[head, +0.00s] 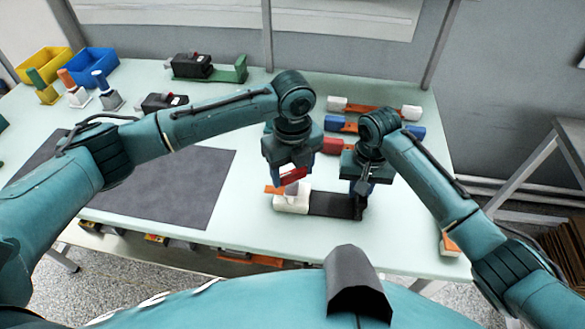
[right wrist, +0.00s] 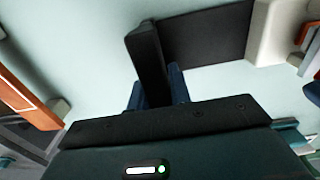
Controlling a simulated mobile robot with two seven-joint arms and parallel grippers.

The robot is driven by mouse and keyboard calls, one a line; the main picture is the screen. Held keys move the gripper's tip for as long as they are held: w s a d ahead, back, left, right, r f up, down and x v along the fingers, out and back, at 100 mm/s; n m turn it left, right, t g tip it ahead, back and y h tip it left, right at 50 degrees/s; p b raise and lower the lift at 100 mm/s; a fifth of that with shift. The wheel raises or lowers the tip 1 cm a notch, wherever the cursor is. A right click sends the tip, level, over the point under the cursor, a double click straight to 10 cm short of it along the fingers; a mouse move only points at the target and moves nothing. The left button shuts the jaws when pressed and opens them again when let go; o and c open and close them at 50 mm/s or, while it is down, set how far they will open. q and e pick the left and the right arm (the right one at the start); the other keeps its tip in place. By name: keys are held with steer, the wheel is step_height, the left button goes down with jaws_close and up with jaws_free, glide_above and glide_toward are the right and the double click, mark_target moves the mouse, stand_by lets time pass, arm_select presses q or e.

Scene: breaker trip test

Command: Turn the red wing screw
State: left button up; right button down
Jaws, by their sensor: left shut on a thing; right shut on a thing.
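The red wing screw (head: 292,175) sits above a white block (head: 291,202) in the head view. My left gripper (head: 288,178) is over the block and shut on the screw, whose lower part is hard to make out. A flat black plate (head: 332,204) runs right from the block. My right gripper (head: 362,188) is shut on the black upright end piece (right wrist: 148,58) at the plate's right end. The right wrist view shows this piece between blue fingers, with the plate (right wrist: 205,35) and white block (right wrist: 275,32) beyond it.
A dark mat (head: 180,190) covers the table's left part. Behind stand yellow (head: 45,63) and blue (head: 92,67) bins, colored-handled tools, and black units (head: 192,67). An orange-and-white piece (head: 449,243) lies at the right front edge.

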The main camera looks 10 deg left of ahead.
mark_target(292, 172)
arm_select(q)
steer(key=n, duration=0.5)
steer(key=shift+n, duration=0.3)
steer(key=n, duration=0.4)
steer(key=shift+n, duration=0.7)
steer(key=o, duration=1)
steer(key=shift+r, duration=0.1)
step_height(292, 172, up, 12)
steer(key=shift+f, duration=0.1)
arm_select(e)
steer(key=c, duration=1.2)
jaws_free()
steer(key=shift+r, duration=0.1)
